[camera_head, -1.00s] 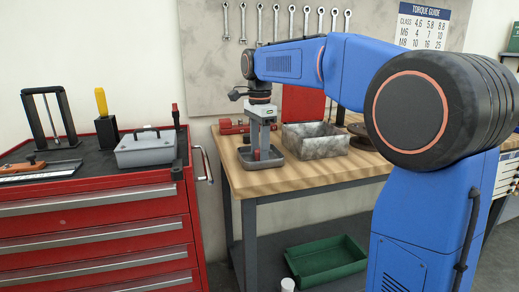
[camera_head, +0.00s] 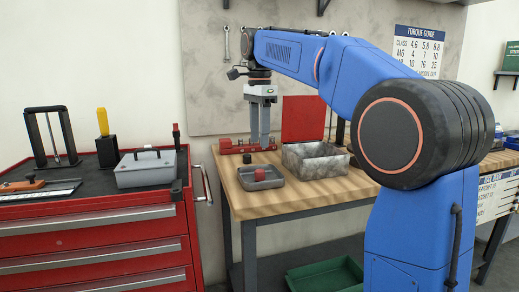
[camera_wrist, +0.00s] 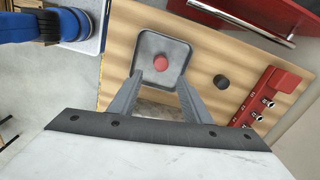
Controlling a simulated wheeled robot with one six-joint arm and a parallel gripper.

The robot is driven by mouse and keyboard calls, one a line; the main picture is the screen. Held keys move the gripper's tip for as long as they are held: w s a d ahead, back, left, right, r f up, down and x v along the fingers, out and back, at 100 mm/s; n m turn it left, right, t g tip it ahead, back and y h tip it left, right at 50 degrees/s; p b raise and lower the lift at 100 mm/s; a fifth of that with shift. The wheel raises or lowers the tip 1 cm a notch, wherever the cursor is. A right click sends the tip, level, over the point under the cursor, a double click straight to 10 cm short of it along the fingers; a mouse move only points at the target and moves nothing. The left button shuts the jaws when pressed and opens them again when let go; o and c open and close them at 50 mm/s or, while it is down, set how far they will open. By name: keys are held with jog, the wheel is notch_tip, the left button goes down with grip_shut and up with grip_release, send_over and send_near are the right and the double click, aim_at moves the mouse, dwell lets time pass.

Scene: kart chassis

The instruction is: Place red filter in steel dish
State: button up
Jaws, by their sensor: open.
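The red filter (camera_head: 260,174) is a small red cylinder resting inside the shallow grey steel dish (camera_head: 274,182) on the wooden bench. In the wrist view, the red filter (camera_wrist: 160,62) stands on the floor of the dish (camera_wrist: 176,50), a little below its middle, apart from the walls. My gripper (camera_head: 260,143) is above and slightly behind the dish in the head view, fingers pointing down. In the wrist view, the fingers (camera_wrist: 160,80) are spread apart with nothing between them.
A mottled metal bin (camera_head: 318,168) stands right of the dish. A small dark cylinder (camera_head: 247,158) and a red rack (camera_head: 236,146) with metal pieces sit behind it. A red tool cabinet (camera_head: 95,215) with a grey toolbox (camera_head: 146,170) is at left. The bench front is clear.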

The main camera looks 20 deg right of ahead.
jog(key=shift+r, duration=0.55)
jog(key=s+d+f+n+t, duration=0.2)
jog(key=s+f+n, duration=0.6)
jog(key=s+f, duration=0.7)
jog(key=s+d+f+n+t, duration=0.2)
jog(key=s+d+f+n, duration=0.2)
jog(key=s+f+n, duration=0.4)
jog(key=s+f, duration=0.7)
jog(key=s, duration=0.4)
jog(key=shift+d+f+t, duration=0.2)
jog(key=shift+d+t, duration=0.15)
jog(key=shift+t, duration=0.05)
